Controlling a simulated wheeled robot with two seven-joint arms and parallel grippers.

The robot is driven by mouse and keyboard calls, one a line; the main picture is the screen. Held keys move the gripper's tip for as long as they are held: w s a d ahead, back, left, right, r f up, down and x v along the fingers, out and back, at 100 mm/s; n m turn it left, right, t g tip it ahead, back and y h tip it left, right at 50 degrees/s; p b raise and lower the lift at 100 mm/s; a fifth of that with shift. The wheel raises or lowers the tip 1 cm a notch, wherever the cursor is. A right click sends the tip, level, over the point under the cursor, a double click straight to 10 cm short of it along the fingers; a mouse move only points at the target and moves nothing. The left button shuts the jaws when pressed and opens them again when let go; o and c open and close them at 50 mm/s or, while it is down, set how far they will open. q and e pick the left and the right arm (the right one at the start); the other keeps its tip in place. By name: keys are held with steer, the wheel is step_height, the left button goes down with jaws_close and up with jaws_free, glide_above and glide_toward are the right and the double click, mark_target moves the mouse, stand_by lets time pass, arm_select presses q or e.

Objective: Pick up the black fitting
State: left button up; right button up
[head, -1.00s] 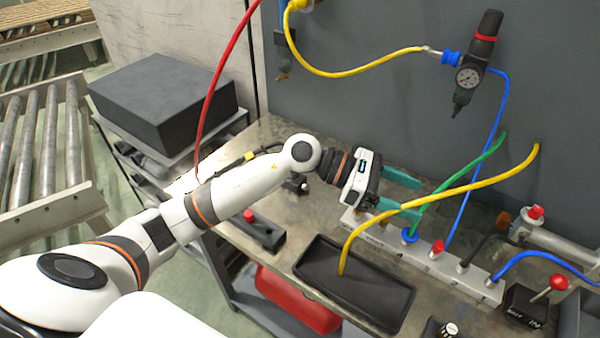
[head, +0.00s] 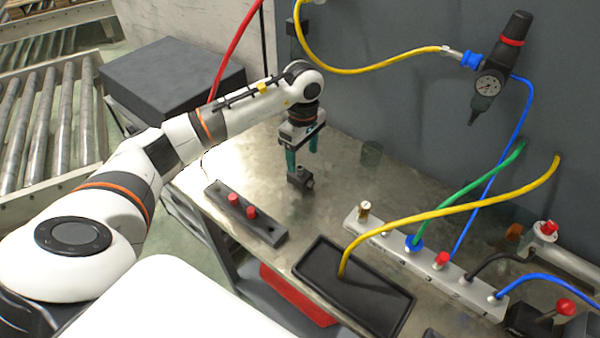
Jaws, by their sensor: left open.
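The black fitting (head: 301,178) is a small dark blocky piece on the metal bench, left of centre in the head view. My left gripper (head: 302,158) points down just above it, with its two teal fingers apart. The near finger overlaps the fitting's upper part in the picture, so I cannot tell whether they touch. Nothing shows held between the fingers. My right gripper is not in view.
A black holder (head: 222,204) with two red caps lies to the left. A black tray (head: 385,325) lies in front. A pale manifold (head: 398,250) with coloured hoses stands right. Bench around the fitting is bare.

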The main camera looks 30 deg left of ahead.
mark_target(300, 170)
arm_select(q)
steer(key=shift+f, duration=0.6)
steer(key=f, duration=0.1)
steer(key=f+p, duration=0.1)
steer(key=f, duration=0.1)
steer(key=f+p, duration=0.1)
steer(key=shift+s+a+f, duration=0.1)
steer(key=shift+a+f, duration=0.1)
steer(key=shift+a, duration=0.1)
steer(key=shift+f, duration=0.3)
steer(key=c, duration=1)
steer(key=shift+c, duration=0.5)
steer(key=shift+r, duration=0.1)
